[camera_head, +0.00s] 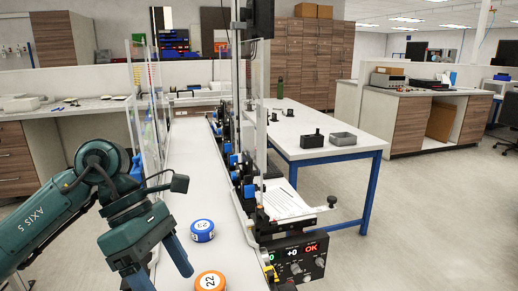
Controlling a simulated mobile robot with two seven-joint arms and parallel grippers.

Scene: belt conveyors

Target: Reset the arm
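My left arm (40,225), teal and marked "AXIS 5", comes in from the left. My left gripper (163,276) points down over the near left part of the pale conveyor belt (190,160). Its two fingers are apart, with nothing seen between them; the lower tips are near the picture's bottom edge. A blue round puck with a white numbered top (203,230) lies on the belt, right of the gripper and apart from it. An orange puck numbered 22 (210,282) lies nearer, also right of the gripper. My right gripper is not in view.
Clear panels (140,110) stand along the belt's left side. A post with blue fittings and a control box showing "OK" (297,260) line its right side. A white table (320,140) with small dark trays stands beyond; open floor lies at the right.

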